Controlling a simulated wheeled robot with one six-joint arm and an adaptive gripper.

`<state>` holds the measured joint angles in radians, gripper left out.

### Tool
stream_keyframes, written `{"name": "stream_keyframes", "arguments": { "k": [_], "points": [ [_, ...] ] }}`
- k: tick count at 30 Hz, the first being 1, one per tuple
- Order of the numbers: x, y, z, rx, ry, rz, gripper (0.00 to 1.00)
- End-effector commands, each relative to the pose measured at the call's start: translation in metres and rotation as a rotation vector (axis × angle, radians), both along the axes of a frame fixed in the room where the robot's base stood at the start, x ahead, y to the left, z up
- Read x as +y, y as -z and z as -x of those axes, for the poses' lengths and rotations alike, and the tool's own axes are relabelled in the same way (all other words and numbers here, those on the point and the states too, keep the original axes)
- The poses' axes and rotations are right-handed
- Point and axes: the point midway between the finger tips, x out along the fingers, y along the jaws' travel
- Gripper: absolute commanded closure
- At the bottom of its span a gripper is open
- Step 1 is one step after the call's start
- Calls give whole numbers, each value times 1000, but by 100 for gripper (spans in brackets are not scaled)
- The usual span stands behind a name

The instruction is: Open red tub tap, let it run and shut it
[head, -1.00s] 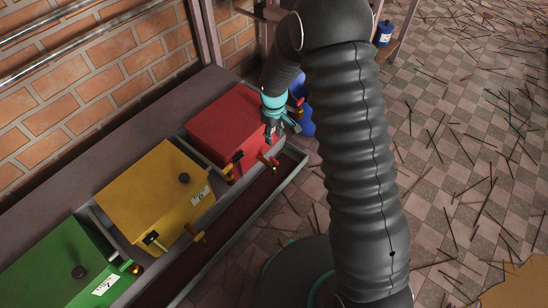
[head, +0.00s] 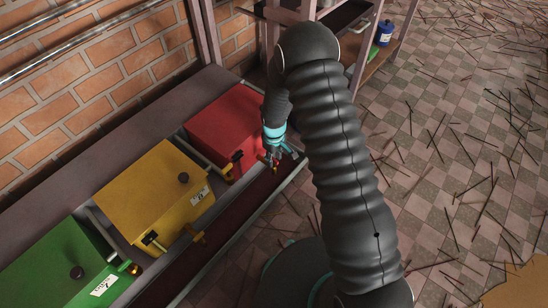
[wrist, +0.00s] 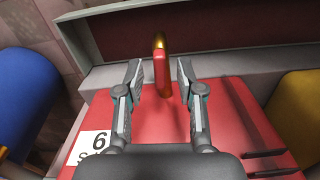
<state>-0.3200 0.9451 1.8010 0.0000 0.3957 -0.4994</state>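The red tub (head: 225,125) stands in the row along the wall, behind a long trough. Its tap has a red handle and a brass part (wrist: 160,42) in the wrist view. My gripper (wrist: 159,78) is open. Its two fingers stand on either side of the red handle (wrist: 162,75), with visible gaps, so they do not look closed on it. In the head view my gripper (head: 275,160) is at the tub's front right, by the trough, and covers part of the tap.
A yellow tub (head: 165,195) and a green tub (head: 65,265) stand to the left. A blue tub (wrist: 25,95) shows at the left in the wrist view. The trough (head: 222,245) has a dark red inside. Thin sticks litter the tiled floor.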

Motion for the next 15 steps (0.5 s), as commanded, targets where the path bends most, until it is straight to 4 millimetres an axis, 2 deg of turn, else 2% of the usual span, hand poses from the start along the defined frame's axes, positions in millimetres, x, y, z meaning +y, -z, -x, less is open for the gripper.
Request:
{"name": "stream_keyframes", "arguments": {
  "k": [7,8,12,15],
  "points": [
    [0,1,0,0,0,0,62],
    [0,0,0,0,0,0,68],
    [0,0,0,0,0,0,100],
    [0,0,0,0,0,0,100]
  ]
}}
